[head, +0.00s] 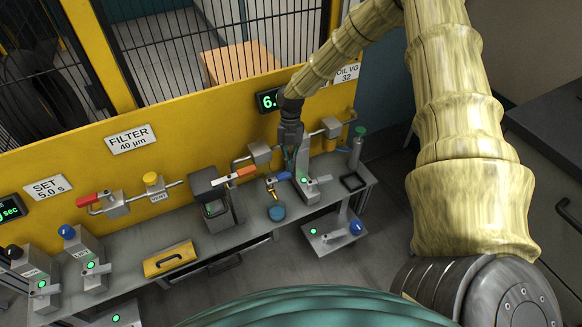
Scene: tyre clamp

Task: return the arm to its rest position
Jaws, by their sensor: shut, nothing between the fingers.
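My arm (455,120) wears a pale yellow, wood-grained sleeve and rises from its grey base joint at the lower right. It bends at the top of the picture and reaches down and left to the bench. My gripper (289,160) points down, shut and empty, in front of the yellow panel (235,125). It is close to the orange-handled valve, the blue-handled part (276,177) and a grey upright unit with a green light (304,178). I cannot tell whether its fingertips touch any of them. They are small and partly lost against these parts.
Pipes and valves (240,174) stick out from the panel. A dark cabinet (550,150) stands at right.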

